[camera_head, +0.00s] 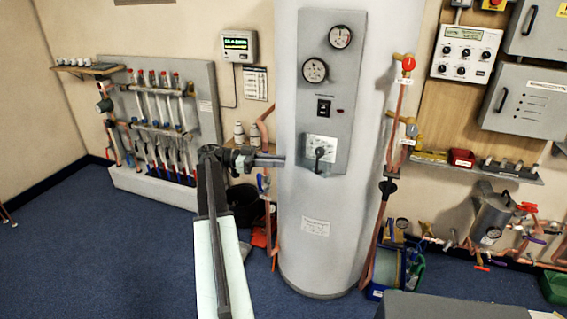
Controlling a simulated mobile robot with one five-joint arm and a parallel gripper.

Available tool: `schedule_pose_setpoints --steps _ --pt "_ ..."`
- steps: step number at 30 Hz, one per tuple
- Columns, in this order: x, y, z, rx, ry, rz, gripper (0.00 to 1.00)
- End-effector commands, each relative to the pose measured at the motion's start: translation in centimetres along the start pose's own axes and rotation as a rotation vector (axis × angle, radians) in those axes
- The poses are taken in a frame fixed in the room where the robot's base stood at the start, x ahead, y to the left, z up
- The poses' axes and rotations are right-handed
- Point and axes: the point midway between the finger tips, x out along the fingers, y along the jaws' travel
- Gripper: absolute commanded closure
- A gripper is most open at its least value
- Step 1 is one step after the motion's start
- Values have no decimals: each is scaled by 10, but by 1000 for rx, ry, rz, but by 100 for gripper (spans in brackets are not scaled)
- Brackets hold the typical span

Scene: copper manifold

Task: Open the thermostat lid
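A tall pale cylinder (305,225) stands in the middle, with a grey control panel (343,62) on its front. Low on this panel is a light square plate with a black knob or lever (320,149). It looks like the thermostat, but I cannot make out a separate lid or its state. My arm reaches up from the bottom and bends right at its top. My gripper (280,160) points right, level with the lower part of the plate and left of it. Its tip appears close to the cylinder; I cannot tell whether it touches. Its fingers are too small to read.
Two round gauges (315,70) and a black switch (323,109) sit above the plate. Copper pipes (396,125) run up the cylinder's right side, and another pipe (265,150) is behind my gripper. A pipe manifold (155,110) stands left. Blue floor (100,250) is clear at left.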

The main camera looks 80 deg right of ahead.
Motion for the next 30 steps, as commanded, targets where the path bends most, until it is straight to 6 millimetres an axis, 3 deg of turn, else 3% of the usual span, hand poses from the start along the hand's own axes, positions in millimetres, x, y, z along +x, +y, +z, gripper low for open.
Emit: schedule_pose_setpoints --steps 9,21,22,24,25,28,30 --pt "-25 -5 0 0 0 0 82" --pt "-28 -4 0 0 0 -1 82" --pt "-28 -4 0 0 0 -1 85" --pt "-30 -4 1 -5 -3 -4 100" --pt "-32 -3 2 -12 -8 -10 100" --pt "-50 5 11 -70 -44 -52 100" --pt "-73 14 23 -149 -88 -111 100"
